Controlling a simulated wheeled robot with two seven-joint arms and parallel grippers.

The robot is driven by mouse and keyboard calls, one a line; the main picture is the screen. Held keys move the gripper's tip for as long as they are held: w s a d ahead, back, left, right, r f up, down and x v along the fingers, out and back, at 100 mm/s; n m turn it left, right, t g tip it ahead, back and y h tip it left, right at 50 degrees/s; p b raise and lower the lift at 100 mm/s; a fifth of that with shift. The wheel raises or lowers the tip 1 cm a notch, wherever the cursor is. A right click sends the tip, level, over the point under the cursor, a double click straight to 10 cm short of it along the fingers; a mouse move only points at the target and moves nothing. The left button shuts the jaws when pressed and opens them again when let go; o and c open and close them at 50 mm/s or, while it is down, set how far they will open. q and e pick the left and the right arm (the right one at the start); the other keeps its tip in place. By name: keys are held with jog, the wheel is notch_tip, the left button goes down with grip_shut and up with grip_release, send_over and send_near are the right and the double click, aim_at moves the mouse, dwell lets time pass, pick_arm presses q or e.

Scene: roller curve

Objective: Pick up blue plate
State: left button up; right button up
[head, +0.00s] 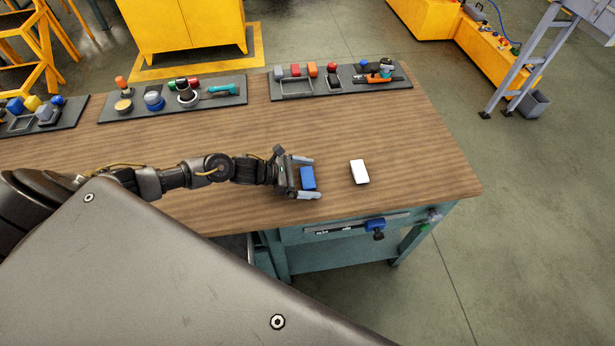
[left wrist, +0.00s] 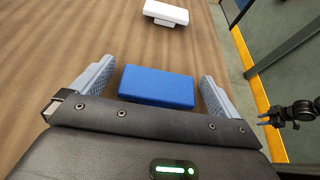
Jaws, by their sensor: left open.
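The blue plate (head: 308,179) is a small flat rectangular block on the wooden workbench, near its front edge. My left gripper (head: 309,178) is open around it, one finger on each side. In the left wrist view the blue plate (left wrist: 157,87) lies between the two grey fingers of my left gripper (left wrist: 157,84), with a gap visible on both sides. Whether the plate's near edge touches the palm is hidden.
A white block (head: 359,171) lies on the bench right of the blue plate; it also shows in the left wrist view (left wrist: 166,13). Dark trays of parts and tools (head: 341,82) line the back of the wooden workbench (head: 420,150). The bench middle is clear.

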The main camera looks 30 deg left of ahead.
pick_arm(q)
jog(key=c, duration=1.1)
jog(key=shift+o, duration=0.2)
jog(key=shift+r, duration=0.15)
jog(key=shift+r+b, duration=0.55)
jog(key=shift+b, duration=0.15)
jog(key=shift+r+b, duration=0.7)
jog(key=w+a+r+b, duration=0.3)
jog(key=a+r+b, duration=0.4)
jog(key=a+r, duration=0.5)
jog(key=s+d+f, duration=0.1)
jog(key=s+d, duration=0.8)
jog(key=d, duration=0.5)
jog(key=shift+d+f, duration=0.2)
jog(key=shift+f, duration=0.1)
